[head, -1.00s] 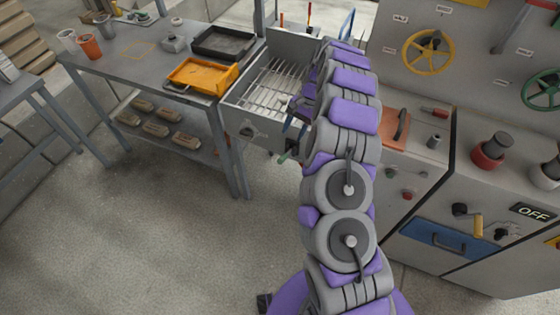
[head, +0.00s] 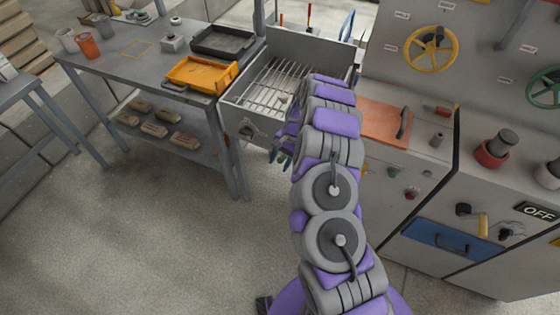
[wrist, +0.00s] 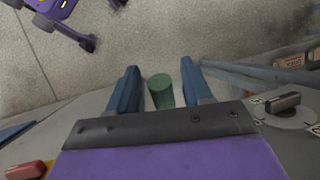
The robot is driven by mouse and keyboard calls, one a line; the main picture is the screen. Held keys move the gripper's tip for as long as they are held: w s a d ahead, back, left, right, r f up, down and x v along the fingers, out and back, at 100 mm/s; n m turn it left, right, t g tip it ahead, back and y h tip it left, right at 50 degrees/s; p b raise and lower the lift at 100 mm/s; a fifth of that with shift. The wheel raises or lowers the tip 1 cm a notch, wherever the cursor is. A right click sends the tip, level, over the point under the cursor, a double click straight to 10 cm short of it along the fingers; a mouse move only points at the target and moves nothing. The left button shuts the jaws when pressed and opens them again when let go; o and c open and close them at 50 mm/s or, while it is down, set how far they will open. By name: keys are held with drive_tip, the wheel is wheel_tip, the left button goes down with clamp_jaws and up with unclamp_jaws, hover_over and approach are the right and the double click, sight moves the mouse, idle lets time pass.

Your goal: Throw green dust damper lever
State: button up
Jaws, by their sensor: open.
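The green lever (wrist: 161,91) shows in the wrist view as a short green grip on the front of the grey panel. My gripper (wrist: 161,86) is open, with one blue finger on each side of the green grip. There is a visible gap on both sides, and I cannot tell whether anything touches. In the head view my gripper (head: 280,156) is low at the front of the grill unit, mostly hidden behind my arm. The lever is hard to pick out there.
A dark selector knob (wrist: 283,102) sits right of the gripper in the wrist view. The wire grill (head: 275,86) is above it in the head view. An orange tray (head: 202,74) lies on the bench at left. Open floor (head: 170,220) lies in front.

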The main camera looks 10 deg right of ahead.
clamp_jaws()
idle(0.4)
